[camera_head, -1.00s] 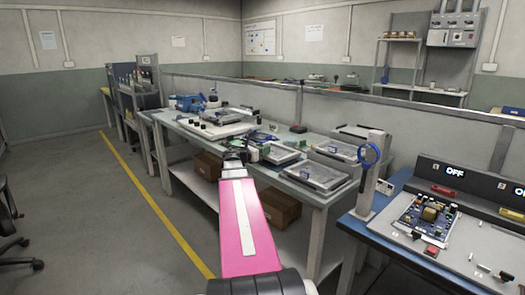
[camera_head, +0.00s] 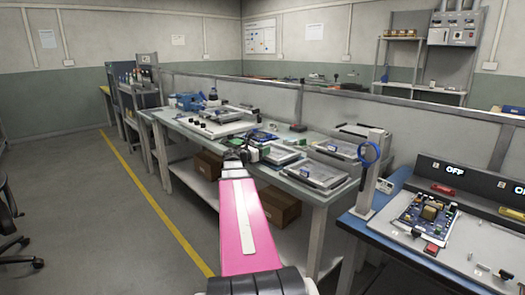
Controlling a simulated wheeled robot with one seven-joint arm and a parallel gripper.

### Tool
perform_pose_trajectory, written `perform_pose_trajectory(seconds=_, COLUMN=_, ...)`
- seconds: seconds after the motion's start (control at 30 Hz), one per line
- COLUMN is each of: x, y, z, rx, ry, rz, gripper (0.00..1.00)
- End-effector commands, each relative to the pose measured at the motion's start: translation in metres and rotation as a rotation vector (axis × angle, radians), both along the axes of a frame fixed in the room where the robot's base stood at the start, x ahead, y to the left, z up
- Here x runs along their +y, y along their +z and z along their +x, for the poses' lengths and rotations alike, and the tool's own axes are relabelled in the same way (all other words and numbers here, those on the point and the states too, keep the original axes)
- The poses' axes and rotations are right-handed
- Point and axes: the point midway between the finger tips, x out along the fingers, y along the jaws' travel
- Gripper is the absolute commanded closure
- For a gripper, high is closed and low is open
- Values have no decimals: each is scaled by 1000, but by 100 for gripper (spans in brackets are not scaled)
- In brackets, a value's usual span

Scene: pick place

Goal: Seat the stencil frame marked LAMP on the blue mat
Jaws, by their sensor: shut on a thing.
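My gripper (camera_head: 246,152) is over the long workbench, at the far end of my pink arm, small and partly hidden by my own wrist. It is shut on a grey-rimmed frame (camera_head: 284,157) just to its right. Whether that frame touches the bench I cannot tell. Other flat frames lie to the right, one near the bench's front edge (camera_head: 318,175) and one behind it (camera_head: 338,149). Small blue labels show on some frames, but LAMP is too small to read. I cannot make out the blue mat clearly.
A printer-like fixture (camera_head: 216,122) and blue items (camera_head: 188,102) stand at the bench's left. A grey partition (camera_head: 330,107) runs behind it. At right, a blue-edged bench (camera_head: 392,240) holds a circuit board (camera_head: 427,212) and a post with a blue ring (camera_head: 369,153).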

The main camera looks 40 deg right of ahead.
Motion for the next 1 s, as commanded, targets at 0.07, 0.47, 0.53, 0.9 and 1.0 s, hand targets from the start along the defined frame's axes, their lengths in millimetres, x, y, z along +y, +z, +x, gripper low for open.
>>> perform_pose_trajectory(seconds=0.07, x=0, y=0, z=0, rx=1, ry=0, rz=-1, gripper=89)
perform_pose_trajectory(seconds=0.47, x=0, y=-6, z=0, rx=1, ry=0, rz=-1, gripper=89)
perform_pose_trajectory(seconds=0.53, x=0, y=-7, z=0, rx=1, ry=0, rz=-1, gripper=89)
perform_pose_trajectory(seconds=0.9, x=0, y=-8, z=0, rx=1, ry=0, rz=-1, gripper=89)
perform_pose_trajectory(seconds=1.0, x=0, y=-8, z=0, rx=1, ry=0, rz=-1, gripper=28)
